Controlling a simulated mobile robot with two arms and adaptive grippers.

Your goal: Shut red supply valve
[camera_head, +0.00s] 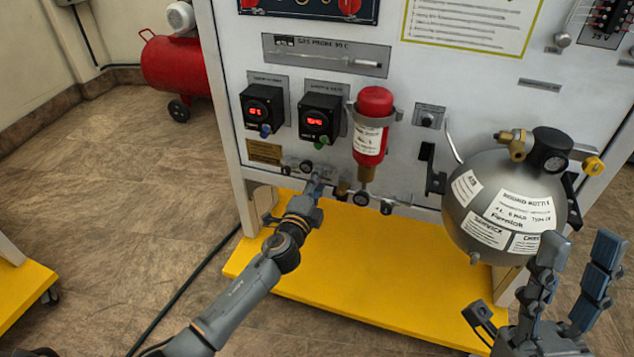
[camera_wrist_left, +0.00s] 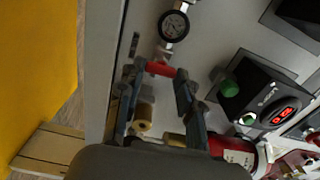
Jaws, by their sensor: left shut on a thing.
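The red supply valve handle (camera_wrist_left: 160,69) shows in the left wrist view as a small red bar on a metal fitting. It lies between the fingertips of my left gripper (camera_wrist_left: 157,78), which is shut on it. In the head view my left gripper (camera_head: 314,186) reaches the low pipe row on the panel, below the two digital displays, and hides the red handle there. A round gauge (camera_wrist_left: 173,26) is just beyond the handle in the wrist view. My right gripper (camera_head: 580,243) is at the lower right of the head view, fingers spread, open and empty.
A red cylinder (camera_head: 371,140) is mounted right of my left gripper. A grey round tank (camera_head: 510,205) with a gauge and brass valve stands near my right gripper. The yellow base (camera_head: 370,280) runs below the panel. The floor at left is mostly clear.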

